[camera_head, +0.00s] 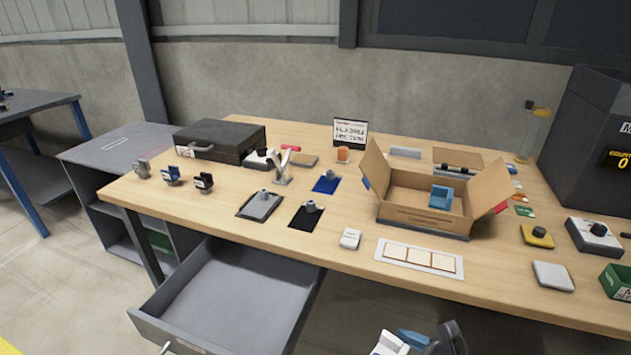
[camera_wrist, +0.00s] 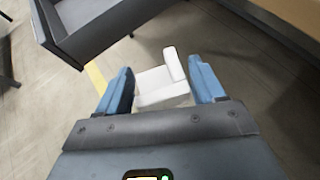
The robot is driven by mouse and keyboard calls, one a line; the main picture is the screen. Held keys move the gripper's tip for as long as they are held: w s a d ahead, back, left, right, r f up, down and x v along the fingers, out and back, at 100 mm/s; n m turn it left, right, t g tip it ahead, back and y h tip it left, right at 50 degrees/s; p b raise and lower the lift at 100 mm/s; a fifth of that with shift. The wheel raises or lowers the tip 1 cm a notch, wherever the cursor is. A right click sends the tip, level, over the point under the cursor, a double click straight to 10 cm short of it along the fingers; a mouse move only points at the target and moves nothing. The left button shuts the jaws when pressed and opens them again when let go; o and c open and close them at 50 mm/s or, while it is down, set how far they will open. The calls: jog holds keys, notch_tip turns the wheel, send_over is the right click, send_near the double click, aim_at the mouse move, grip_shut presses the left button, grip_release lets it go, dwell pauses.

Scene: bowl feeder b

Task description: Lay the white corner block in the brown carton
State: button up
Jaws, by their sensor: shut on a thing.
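The white corner block (camera_wrist: 160,92) is held between the blue fingers of my gripper (camera_wrist: 162,78) in the wrist view, with bare floor below it. In the head view the white block (camera_head: 388,344) and my gripper (camera_head: 408,340) show at the bottom edge, in front of the table and partly cut off. The brown carton (camera_head: 418,217) stands open on the table, flaps spread, beyond my gripper. A blue block (camera_head: 441,197) lies inside it toward the right.
An open, empty grey drawer (camera_head: 235,295) juts out below the table (camera_head: 335,268) at left. A white strip with several square pads (camera_head: 419,257) and a small white block (camera_head: 350,239) lie before the carton. A dark case (camera_head: 220,140) stands at back left.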

jog(key=s+d+f+m+t+h, duration=0.2)
jog(key=d+f+m+h, duration=0.2)
jog(key=d+m+h, duration=0.2)
jog(key=shift+s+m+t+h, duration=0.25)
jog(key=shift+m+t+h, duration=0.15)
jog(key=shift+m+h, duration=0.45)
jog(key=shift+s+d+f, duration=0.1)
jog(key=shift+d+f, duration=0.05)
dwell(0.5)
